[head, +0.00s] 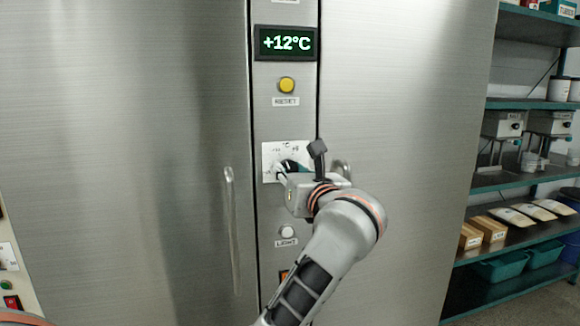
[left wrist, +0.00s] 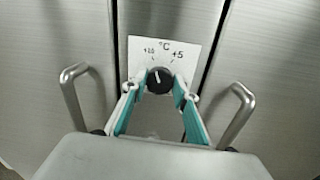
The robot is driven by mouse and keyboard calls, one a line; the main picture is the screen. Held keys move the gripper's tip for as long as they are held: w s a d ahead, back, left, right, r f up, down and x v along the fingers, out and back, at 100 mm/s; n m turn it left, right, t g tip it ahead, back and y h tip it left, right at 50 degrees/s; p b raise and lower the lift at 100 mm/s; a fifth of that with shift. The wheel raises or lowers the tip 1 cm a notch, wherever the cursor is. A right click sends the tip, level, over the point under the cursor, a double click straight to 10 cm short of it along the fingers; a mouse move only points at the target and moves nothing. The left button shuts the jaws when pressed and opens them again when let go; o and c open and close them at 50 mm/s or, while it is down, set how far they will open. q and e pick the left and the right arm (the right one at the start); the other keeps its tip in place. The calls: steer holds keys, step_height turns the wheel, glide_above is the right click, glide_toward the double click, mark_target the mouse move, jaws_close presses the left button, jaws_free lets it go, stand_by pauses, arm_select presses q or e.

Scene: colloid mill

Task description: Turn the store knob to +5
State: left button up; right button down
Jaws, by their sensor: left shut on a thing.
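The store knob (left wrist: 159,80) is a round black dial with a white pointer line, on a white scale plate (left wrist: 140,48) marked °C, with +5 at the upper right and a blurred mark at the upper left. Its pointer is tilted slightly left of straight up. My left gripper (left wrist: 160,87) is shut on the knob, with one teal-lined finger on each side. In the head view the knob (head: 289,165) is partly hidden by my gripper. The display (head: 287,43) above reads +12°C. My right gripper is not in view.
Vertical door handles (head: 231,230) flank the panel; both show in the left wrist view, the right one (left wrist: 237,115) close to my gripper. A yellow RESET button (head: 287,85) is above and a LIGHT button (head: 287,231) below. Shelves (head: 530,105) stand at the right.

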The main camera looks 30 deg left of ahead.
arm_select(q)
steer(key=shift+r+m+p, duration=0.25)
steer(key=shift+m+p, duration=0.6)
steer(key=shift+m, duration=0.05)
steer(key=m+p, duration=0.5)
steer(key=p, duration=0.1)
steer(key=shift+f+t, duration=0.15)
steer(key=shift+t, duration=0.15)
steer(key=shift+m+p, duration=0.55)
steer(key=shift+m, duration=0.15)
steer(key=shift+f+m+p, duration=0.15)
steer(key=shift+m+p, duration=0.35)
steer(key=shift+m, duration=0.5)
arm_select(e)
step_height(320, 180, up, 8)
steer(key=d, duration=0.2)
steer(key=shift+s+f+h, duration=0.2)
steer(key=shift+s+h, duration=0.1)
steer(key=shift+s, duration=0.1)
arm_select(q)
steer(key=shift+m, duration=0.3)
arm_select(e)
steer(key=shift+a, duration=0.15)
arm_select(q)
steer(key=o, duration=1.1)
